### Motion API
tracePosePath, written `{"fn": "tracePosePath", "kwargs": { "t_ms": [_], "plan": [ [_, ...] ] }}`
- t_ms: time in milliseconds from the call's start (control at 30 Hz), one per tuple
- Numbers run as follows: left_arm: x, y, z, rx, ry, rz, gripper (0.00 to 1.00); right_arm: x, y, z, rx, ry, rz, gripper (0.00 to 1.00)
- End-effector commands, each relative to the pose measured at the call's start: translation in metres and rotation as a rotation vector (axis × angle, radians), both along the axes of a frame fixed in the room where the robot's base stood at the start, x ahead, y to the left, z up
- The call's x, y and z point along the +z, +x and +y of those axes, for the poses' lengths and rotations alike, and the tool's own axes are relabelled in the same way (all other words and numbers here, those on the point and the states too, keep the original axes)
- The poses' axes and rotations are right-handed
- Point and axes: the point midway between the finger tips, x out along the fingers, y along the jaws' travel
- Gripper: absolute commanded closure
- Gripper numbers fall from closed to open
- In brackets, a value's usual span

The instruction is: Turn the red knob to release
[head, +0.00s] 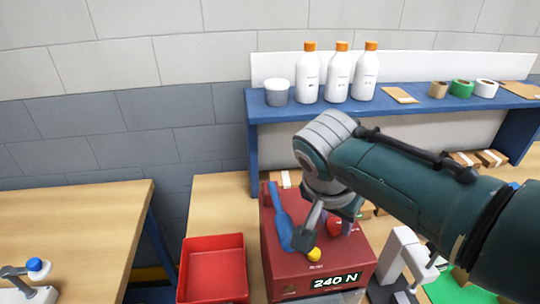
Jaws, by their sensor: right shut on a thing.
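The red machine (282,276) stands on the bench and its front display reads 240 N. On its top are a red knob (334,227), a yellow button (314,254) and a long blue lever (279,209). My right gripper (328,228) reaches down over the machine top, with its fingers on either side of the red knob and shut on it. The fingers and wrist hide part of the knob and the machine top. My left gripper is not in view.
An empty red tray (213,255) sits left of the machine. A white frame-like device (405,242) stands close on its right. A blue shelf (300,112) behind holds white bottles (338,78) and tape rolls (461,88). The left table (75,220) is mostly clear.

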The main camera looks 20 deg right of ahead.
Motion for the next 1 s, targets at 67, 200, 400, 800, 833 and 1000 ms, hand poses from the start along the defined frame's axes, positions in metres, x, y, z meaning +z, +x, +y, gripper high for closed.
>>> {"fn": "tracePosePath", "kwargs": {
  "t_ms": [67, 200, 400, 800, 833, 1000],
  "plan": [
    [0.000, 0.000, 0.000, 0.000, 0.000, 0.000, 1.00, 0.000, 0.000, -0.001, -0.002, -0.001, -0.002, 1.00],
    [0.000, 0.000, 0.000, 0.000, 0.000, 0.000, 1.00, 0.000, 0.000, -0.001, -0.002, -0.001, -0.002, 1.00],
    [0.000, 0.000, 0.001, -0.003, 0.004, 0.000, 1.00, 0.000, 0.000, -0.001, -0.001, 0.000, -0.002, 0.36],
    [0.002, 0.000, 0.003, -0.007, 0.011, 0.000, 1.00, 0.005, 0.000, 0.001, 0.001, 0.001, -0.003, 0.28],
    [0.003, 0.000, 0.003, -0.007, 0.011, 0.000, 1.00, 0.007, -0.001, 0.002, 0.002, 0.000, -0.003, 0.28],
    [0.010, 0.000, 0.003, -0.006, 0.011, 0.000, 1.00, 0.030, -0.005, 0.011, 0.001, 0.002, -0.005, 0.28]
  ]
}}
